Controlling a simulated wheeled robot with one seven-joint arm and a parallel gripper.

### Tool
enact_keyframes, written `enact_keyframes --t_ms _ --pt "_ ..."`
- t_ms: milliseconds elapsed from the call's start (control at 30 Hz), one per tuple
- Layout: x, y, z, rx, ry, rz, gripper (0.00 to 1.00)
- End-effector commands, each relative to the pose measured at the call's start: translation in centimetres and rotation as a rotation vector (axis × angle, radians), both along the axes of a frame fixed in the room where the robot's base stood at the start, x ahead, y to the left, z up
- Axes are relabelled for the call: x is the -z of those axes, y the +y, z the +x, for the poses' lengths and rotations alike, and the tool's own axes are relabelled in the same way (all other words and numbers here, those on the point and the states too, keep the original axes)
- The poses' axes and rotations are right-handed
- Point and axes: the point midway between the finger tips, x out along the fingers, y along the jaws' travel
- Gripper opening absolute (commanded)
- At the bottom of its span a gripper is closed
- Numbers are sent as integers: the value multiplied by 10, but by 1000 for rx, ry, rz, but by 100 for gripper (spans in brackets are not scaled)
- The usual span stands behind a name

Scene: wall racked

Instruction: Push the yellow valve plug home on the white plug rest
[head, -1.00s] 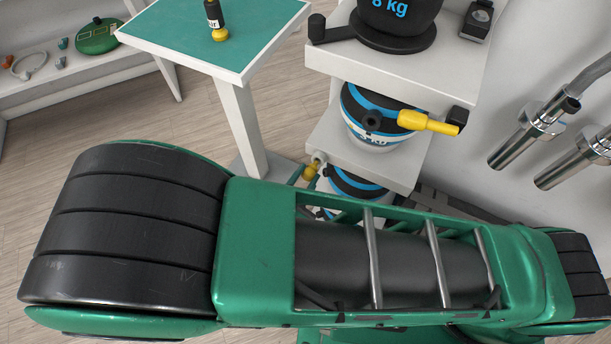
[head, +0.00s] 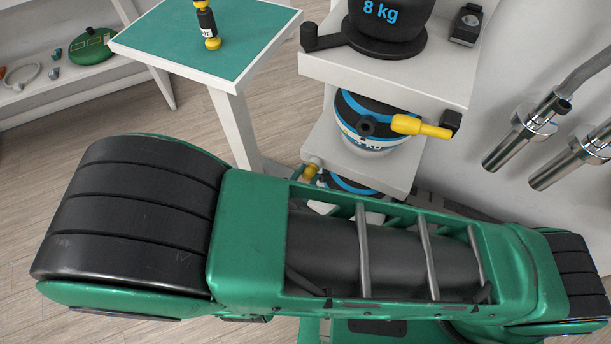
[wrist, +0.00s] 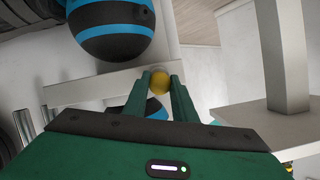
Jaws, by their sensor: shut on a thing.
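The yellow valve plug (wrist: 158,84) shows as a rounded yellow end between the green fingertips of my gripper (wrist: 159,79) in the wrist view. My gripper is shut on it. In the head view a small yellow piece (head: 310,173), seemingly the same plug, shows beside the front left corner of the lower white shelf, mostly behind my arm. A pale round piece (head: 316,161) sits right against it at the shelf corner and may be the white plug rest. I cannot tell how far the plug is seated.
The upper shelf holds an 8 kg weight (head: 385,25). Chrome tubes (head: 520,140) jut from the right wall.

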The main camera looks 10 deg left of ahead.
Motion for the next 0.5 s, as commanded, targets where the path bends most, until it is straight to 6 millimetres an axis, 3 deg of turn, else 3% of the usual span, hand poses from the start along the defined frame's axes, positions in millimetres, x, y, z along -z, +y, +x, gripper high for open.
enact_keyframes --t_ms 67,100,167,500 --pt "1 -1 2 0 0 0 3" --pt "0 -1 2 0 0 0 32" --pt "0 0 1 0 0 0 46" --pt "0 0 0 -1 0 1 46"
